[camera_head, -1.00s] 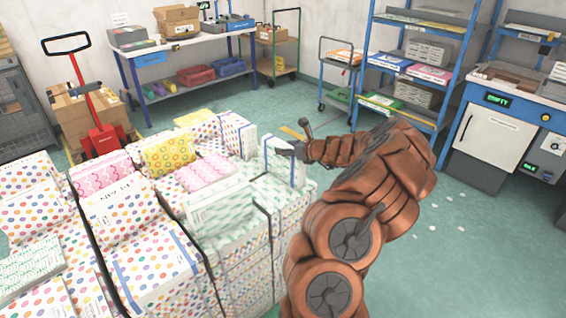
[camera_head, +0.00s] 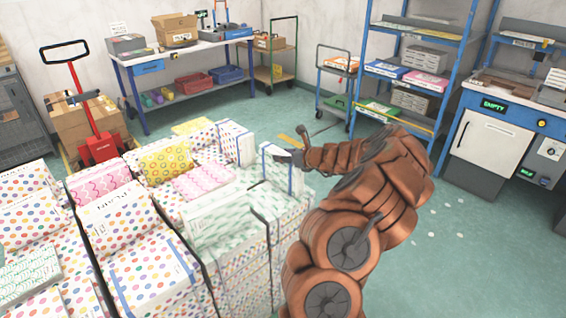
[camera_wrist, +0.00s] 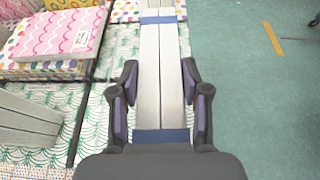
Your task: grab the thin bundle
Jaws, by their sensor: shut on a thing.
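The thin bundle (camera_wrist: 160,60) is a narrow white stack with blue bands, seen from above between the two fingers in the wrist view. In the head view this bundle (camera_head: 270,172) stands upright at the right edge of the stacked packs. My gripper (camera_wrist: 160,98) has a dark finger on each side of it and is shut on it. In the head view my gripper (camera_head: 288,157) is at the bundle's upper part, with its fingertips partly hidden. I cannot tell whether the bundle's base is clear of the packs below.
Packs with green patterns (camera_head: 215,215) and colored dots (camera_head: 145,265) fill the left and front. Pink wavy packs (camera_wrist: 60,35) lie left of my gripper. Open green floor (camera_head: 430,260) is to the right. A blue shelf rack (camera_head: 410,75) and a workbench (camera_head: 180,55) stand behind.

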